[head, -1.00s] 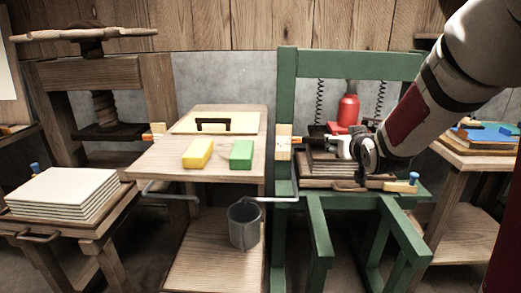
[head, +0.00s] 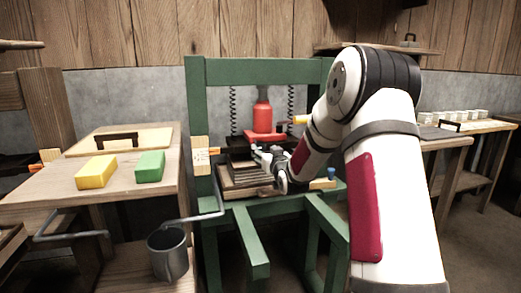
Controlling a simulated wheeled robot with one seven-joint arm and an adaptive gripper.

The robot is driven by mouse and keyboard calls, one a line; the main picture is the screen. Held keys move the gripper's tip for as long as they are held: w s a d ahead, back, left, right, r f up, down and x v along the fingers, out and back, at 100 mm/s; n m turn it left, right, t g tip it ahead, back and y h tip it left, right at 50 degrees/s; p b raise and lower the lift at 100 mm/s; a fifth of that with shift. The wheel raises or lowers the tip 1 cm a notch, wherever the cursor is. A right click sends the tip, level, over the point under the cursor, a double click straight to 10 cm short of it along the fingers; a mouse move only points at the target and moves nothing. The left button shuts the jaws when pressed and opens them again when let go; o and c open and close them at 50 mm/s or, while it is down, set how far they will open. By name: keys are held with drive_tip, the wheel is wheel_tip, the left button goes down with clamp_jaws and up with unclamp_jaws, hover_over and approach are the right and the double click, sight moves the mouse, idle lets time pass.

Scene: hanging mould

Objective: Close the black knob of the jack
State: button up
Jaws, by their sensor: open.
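The red bottle jack (head: 262,117) stands upright inside the green press frame (head: 197,95) in the head view, on a red base between two dark springs. I cannot make out its black knob; it is too small or hidden. My gripper (head: 260,155) is open, in front of and just below the jack's base, close to the stacked plates (head: 240,178) on the press bed. Its fingers are small, and I see nothing between them. My arm comes in from the right and covers the right side of the press.
A wooden table (head: 60,183) at left holds a yellow block (head: 96,171), a green block (head: 150,166) and a handled board (head: 82,142). A grey bucket (head: 168,255) is below. A yellow-tipped bar (head: 300,119) sticks out right of the jack. More tables stand at right.

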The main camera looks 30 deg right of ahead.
sight(261, 147)
drive_tip(key=x, duration=0.5)
drive_tip(key=shift+w+b, duration=0.35)
drive_tip(key=c, duration=1.2)
